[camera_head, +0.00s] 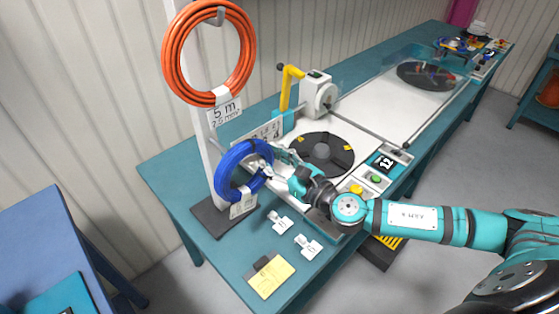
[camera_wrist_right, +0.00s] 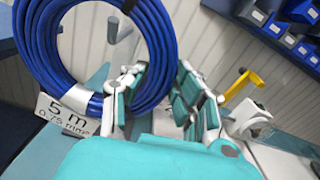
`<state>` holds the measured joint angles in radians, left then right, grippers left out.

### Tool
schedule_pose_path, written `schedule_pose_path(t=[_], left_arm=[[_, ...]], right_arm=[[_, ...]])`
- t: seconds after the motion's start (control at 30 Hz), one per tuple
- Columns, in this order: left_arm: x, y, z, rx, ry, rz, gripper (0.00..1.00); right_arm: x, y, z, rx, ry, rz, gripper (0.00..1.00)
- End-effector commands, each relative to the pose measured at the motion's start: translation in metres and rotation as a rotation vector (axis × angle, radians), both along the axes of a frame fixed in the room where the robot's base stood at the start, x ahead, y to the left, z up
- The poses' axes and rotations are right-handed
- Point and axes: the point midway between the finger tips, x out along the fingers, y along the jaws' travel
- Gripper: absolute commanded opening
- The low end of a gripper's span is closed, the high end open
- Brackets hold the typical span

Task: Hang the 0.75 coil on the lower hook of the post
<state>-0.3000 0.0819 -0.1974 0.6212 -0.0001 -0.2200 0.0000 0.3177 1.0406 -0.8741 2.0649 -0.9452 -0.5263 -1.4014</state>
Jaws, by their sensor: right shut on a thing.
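The blue coil (camera_head: 222,174) hangs upright in front of the white post (camera_head: 206,130), above its dark base. Its white tag reads 5 m, 0.75 mm² in the right wrist view, where the coil (camera_wrist_right: 157,40) fills the upper left. My right gripper (camera_head: 268,160) is shut on the right side of the coil; its fingers (camera_wrist_right: 160,92) also show in the wrist view. Grey hook-like parts (camera_wrist_right: 97,82) show through the ring there. I cannot tell whether the coil rests on the lower hook. My left gripper is not in view.
An orange coil (camera_head: 170,60) hangs on the upper hook (camera_head: 215,15). A black turntable (camera_head: 320,153) and a yellow-handled device (camera_head: 318,97) stand right of the post. Loose white tags (camera_head: 308,246) and a yellow note (camera_head: 270,277) lie on the teal bench (camera_head: 228,262).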

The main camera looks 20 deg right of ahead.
Motion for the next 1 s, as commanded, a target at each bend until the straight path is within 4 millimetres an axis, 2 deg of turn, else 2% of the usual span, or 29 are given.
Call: schedule_pose_path(t=[0.7,0.8,1.0], left_arm=[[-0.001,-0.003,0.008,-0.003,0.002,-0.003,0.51],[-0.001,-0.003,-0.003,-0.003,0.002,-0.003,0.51],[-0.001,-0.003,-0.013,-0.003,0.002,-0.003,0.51]], right_arm=[[0.055,0.02,0.003,0.002,-0.005,-0.001,0.0],[0.054,0.02,-0.011,0.002,-0.002,-0.001,0.0],[0.055,0.02,-0.022,0.002,-0.002,0.0,0.0]])
